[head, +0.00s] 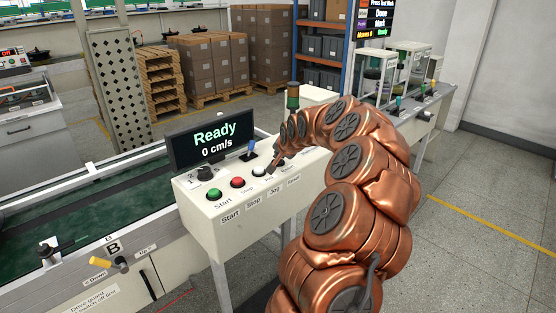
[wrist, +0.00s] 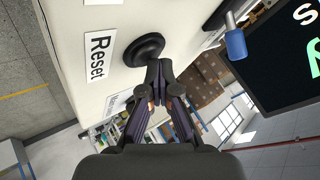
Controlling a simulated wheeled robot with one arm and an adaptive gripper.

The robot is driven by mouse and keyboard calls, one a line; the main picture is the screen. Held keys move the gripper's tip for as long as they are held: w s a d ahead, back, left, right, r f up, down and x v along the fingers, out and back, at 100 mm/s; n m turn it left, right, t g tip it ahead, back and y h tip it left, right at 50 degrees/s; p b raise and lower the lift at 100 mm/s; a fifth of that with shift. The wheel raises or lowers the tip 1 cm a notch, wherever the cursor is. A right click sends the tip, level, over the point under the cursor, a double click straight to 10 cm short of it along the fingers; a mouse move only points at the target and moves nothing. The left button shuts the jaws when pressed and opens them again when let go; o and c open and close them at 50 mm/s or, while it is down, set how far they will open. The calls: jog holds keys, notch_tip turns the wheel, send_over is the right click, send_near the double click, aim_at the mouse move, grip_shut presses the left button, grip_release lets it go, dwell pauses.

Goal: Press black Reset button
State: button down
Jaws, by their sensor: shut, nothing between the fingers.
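The black Reset button (wrist: 143,50) is a round dark knob on the white console face in the wrist view, beside a label (wrist: 97,57) reading "Reset". My gripper (wrist: 158,68) is shut and empty, its fingertips right at the button's edge. I cannot tell whether they touch it or whether the button is pressed in. In the head view my gripper (head: 273,169) points down at the console's right part, and the Reset button is largely hidden by the fingers.
The console (head: 240,200) also carries a green Start button (head: 215,193), a red Stop button (head: 237,183), a white Jog button (head: 259,171) and a blue-tipped lever (head: 251,146). A display (head: 212,145) behind them reads "Ready 0 cm/s". A signal tower (head: 293,96) stands behind my gripper.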

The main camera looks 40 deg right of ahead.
jog(key=shift+r, duration=0.9)
jog(key=shift+r, duration=0.1)
jog(key=shift+r+p, duration=0.5)
jog(key=shift+r, duration=1.95)
